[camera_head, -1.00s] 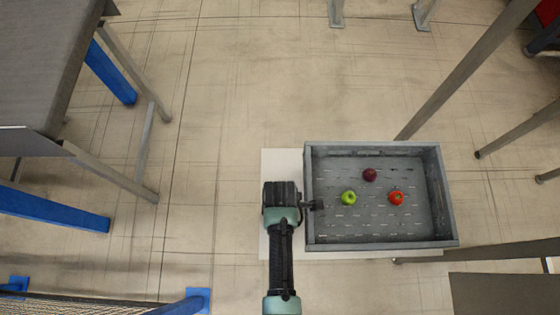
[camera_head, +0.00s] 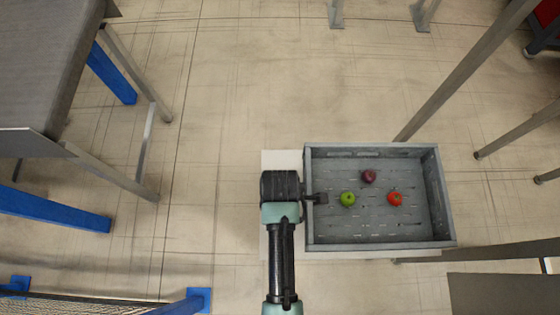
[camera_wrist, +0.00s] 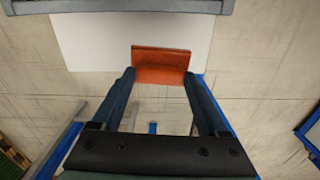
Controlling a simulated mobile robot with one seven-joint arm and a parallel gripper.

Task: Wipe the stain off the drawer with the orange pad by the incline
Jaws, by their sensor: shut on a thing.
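The orange pad (camera_wrist: 161,58) is between the two fingertips of my gripper (camera_wrist: 160,77) in the wrist view, and the gripper is shut on it. Part of the pad overlaps the white surface (camera_wrist: 100,40) in that view; I cannot tell whether they touch. In the head view my arm reaches up to the left side of the grey crate, and the fingers and pad are hidden. I cannot make out a drawer front or a stain in either view.
The grey crate (camera_head: 447,195) holds a green apple (camera_head: 348,199), a dark red fruit (camera_head: 369,176) and a red fruit (camera_head: 395,198). It stands over a white surface (camera_head: 283,160). A grey conveyor (camera_head: 50,60) is at upper left. Floor between is clear.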

